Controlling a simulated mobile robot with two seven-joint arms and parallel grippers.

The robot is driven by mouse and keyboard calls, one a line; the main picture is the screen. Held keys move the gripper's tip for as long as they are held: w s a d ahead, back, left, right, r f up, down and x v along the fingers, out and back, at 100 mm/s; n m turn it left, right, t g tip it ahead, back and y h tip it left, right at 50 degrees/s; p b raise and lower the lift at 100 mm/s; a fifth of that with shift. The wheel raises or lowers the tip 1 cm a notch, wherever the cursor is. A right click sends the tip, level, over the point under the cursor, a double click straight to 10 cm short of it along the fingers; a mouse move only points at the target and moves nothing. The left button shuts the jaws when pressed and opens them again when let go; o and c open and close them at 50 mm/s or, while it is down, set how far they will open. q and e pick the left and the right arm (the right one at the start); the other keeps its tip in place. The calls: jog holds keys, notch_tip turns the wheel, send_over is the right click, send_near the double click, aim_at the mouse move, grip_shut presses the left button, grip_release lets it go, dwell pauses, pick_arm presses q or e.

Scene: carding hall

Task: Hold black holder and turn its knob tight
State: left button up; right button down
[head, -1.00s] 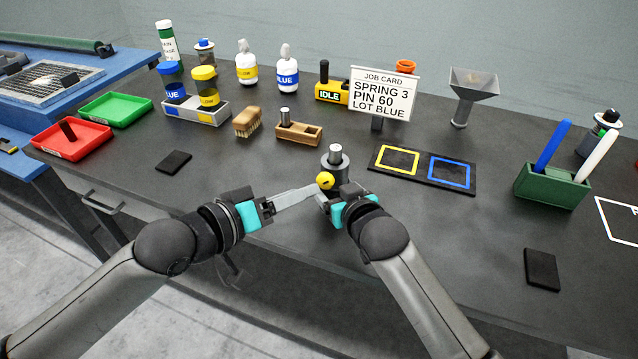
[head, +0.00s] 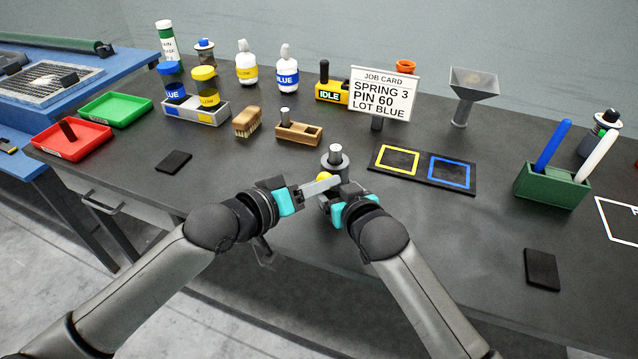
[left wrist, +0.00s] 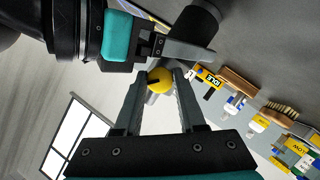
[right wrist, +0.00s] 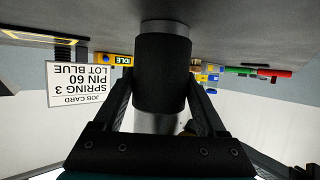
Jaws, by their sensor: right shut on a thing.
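The black holder (head: 341,163) stands upright on the dark bench with a grey metal pin in its top. My right gripper (right wrist: 162,98) is shut on the holder's dark body, one finger on each side. The round yellow knob (left wrist: 159,80) sticks out from the holder's side and has a dark slot. My left gripper (left wrist: 162,74) is open with its fingertips on either side of the knob, and a narrow gap seems to show. In the head view the left fingers partly hide the knob (head: 322,177).
A mat with yellow and blue squares (head: 423,182) lies right of the holder. A wooden block with a pin (head: 312,137) and a brush (head: 247,121) stand behind it. A job card (head: 383,92) stands farther back. The bench to the left front is mostly clear.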

pick_arm(q)
grip_shut()
jog(key=shift+s+d+r+m+t+y, duration=0.1)
jog(key=shift+m+t+y, duration=0.05)
jog(key=shift+m+y, duration=0.7)
jog(key=shift+d+m+t+y, duration=0.15)
jog(key=shift+m+y, duration=0.4)
jog(key=shift+m, duration=0.5)
jog(key=shift+o, duration=1.9)
grip_release()
jog(key=shift+a, duration=0.1)
